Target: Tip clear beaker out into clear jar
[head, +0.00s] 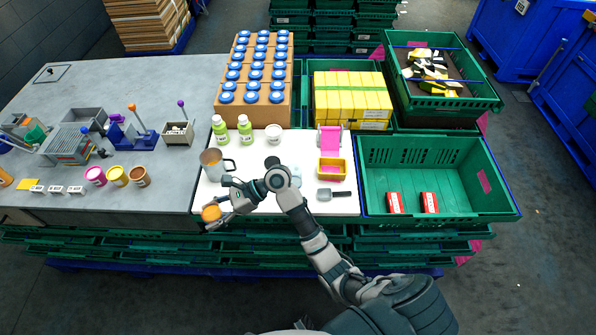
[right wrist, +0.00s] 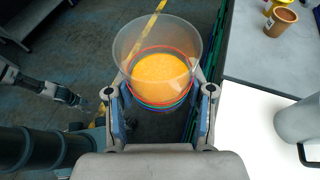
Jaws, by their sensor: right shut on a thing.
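My right gripper (head: 217,211) is shut on a clear beaker (right wrist: 158,58). The beaker holds orange contents and has coloured bands around it. Its open mouth shows in the right wrist view, with the contents low inside. In the head view the beaker (head: 211,213) is at the front left corner of the white board. A small whitish jar (head: 273,133) stands at the back of the board; I cannot tell whether it is the clear jar. A pale object (head: 296,176) is partly hidden by my right arm. My left gripper (right wrist: 78,100) shows small in the right wrist view, its jaws unclear.
A grey mug (head: 212,161) stands just behind my right gripper. Green bottles (head: 219,129), a pink holder (head: 329,139), a yellow tray (head: 332,169) and a scoop (head: 332,194) are on the board. A green crate (head: 440,216) with red packs (head: 429,202) is at right.

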